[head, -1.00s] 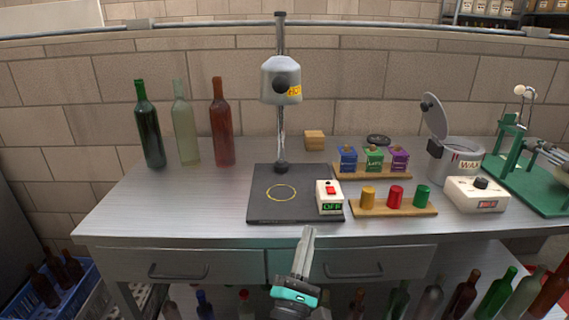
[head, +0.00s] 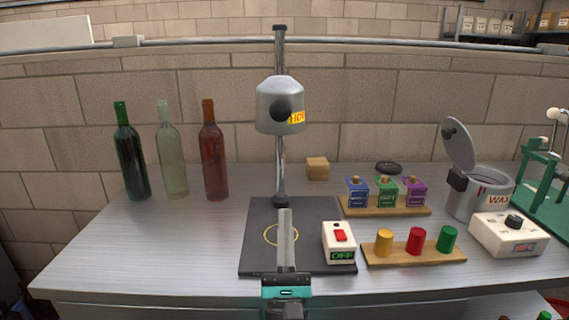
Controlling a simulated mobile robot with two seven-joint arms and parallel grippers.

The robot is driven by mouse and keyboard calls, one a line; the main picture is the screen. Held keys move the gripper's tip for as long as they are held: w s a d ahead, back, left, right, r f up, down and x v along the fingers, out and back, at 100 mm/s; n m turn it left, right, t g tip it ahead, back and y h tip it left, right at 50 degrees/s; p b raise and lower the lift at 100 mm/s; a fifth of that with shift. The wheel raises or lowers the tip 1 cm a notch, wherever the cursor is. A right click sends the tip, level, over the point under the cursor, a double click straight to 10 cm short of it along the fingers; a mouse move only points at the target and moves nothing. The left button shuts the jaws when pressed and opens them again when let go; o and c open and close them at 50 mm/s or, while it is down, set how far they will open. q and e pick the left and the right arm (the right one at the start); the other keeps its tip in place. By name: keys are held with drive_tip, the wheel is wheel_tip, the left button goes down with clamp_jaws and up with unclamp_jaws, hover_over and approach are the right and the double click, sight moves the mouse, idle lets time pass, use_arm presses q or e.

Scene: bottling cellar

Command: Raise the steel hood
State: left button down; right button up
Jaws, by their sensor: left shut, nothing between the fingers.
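The steel hood (head: 279,98) is a grey bell with a round black knob on its front and a yellow HOT label. It sits on an upright post (head: 281,172) that rises from a black base plate (head: 262,217) marked with a yellow ring. The hood hangs well above the plate. My left gripper (head: 286,212) is shut and empty. Its fingers point up the picture, in front of the base plate and below the hood, and cover part of the yellow ring. My right gripper is not in view.
A white switch box (head: 339,243) reading OFF stands at the plate's right. Green (head: 131,152), clear (head: 172,152) and red (head: 214,152) bottles stand at left. Capsules on a wooden strip (head: 400,257), small boxes on another (head: 357,210), and a wax pot (head: 478,195) stand at right.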

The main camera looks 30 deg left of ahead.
use_arm(q)
drive_tip(key=p, duration=0.2)
approach(284, 96)
drive_tip(key=shift+w+a+f, duration=0.5)
drive_tip(key=shift+w, duration=0.25)
drive_tip(key=shift+w+a+f, duration=0.45)
drive_tip(key=shift+w+f, duration=0.05)
drive_tip(key=shift+w, duration=0.3)
drive_tip(key=shift+w+a+f, duration=0.5)
drive_tip(key=shift+w, duration=0.25)
wheel_tip(284, 96, up, 6)
drive_tip(key=p, duration=0.4)
drive_tip(key=shift+f, duration=0.15)
wheel_tip(284, 96, up, 3)
drive_tip(key=shift+f+p, duration=0.1)
drive_tip(key=shift+p, duration=0.7)
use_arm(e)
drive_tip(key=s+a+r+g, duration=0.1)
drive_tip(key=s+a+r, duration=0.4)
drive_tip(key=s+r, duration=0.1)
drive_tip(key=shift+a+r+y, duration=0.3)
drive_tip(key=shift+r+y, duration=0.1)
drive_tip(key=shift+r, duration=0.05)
use_arm(q)
drive_tip(key=shift+f, duration=0.1)
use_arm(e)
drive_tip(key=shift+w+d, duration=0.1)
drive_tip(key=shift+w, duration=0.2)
